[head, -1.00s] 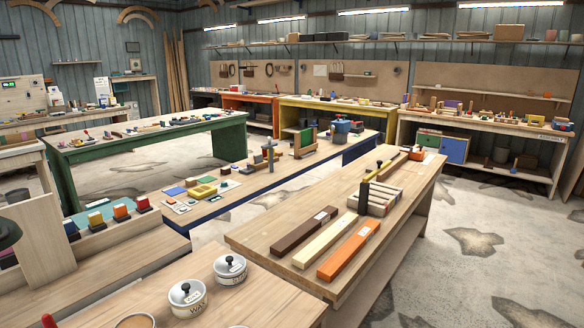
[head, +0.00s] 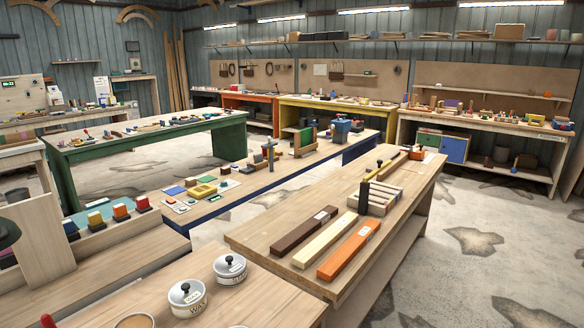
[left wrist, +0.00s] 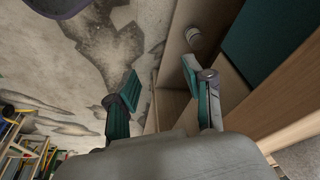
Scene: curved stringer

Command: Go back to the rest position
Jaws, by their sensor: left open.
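My left gripper (left wrist: 161,88) shows in the left wrist view with its two teal fingers spread apart. Nothing is between the fingers. Beyond them are the stained concrete floor (left wrist: 75,55) and the wooden side of a bench. My left gripper does not show in the head view. My right gripper is in neither view.
In the head view a wooden bench (head: 262,238) holds dark, pale and orange strips. Two lidded pots (head: 187,297) stand on the near bench. A green table (head: 140,142) stands farther left. Open floor (head: 490,240) lies at the right.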

